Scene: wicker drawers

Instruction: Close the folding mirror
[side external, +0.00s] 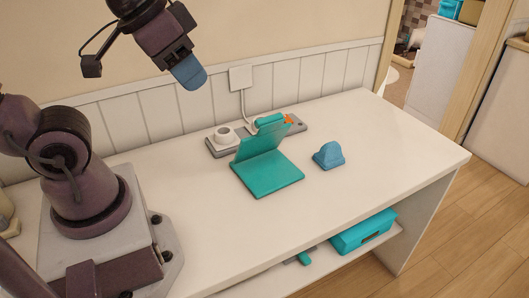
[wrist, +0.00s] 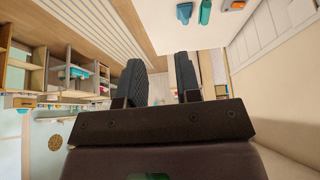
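The teal folding mirror (side external: 266,172) stands open on the white table in the side view. One panel lies flat and the other rises from its back edge, leaning backward. My gripper (side external: 190,77) is high above the table, to the left of the mirror and well apart from it. In the wrist view my gripper (wrist: 160,70) has its two dark fingers spread, with nothing between them. A small teal shape (wrist: 205,12) shows at the top of the wrist view; I cannot tell whether it is the mirror.
A blue wedge-shaped object (side external: 328,155) stands right of the mirror. Behind the mirror is a grey power strip (side external: 219,146) with a white plug and an orange switch, its cord running to a wall box (side external: 241,78). A teal box (side external: 362,232) sits on the lower shelf. The table's right end is clear.

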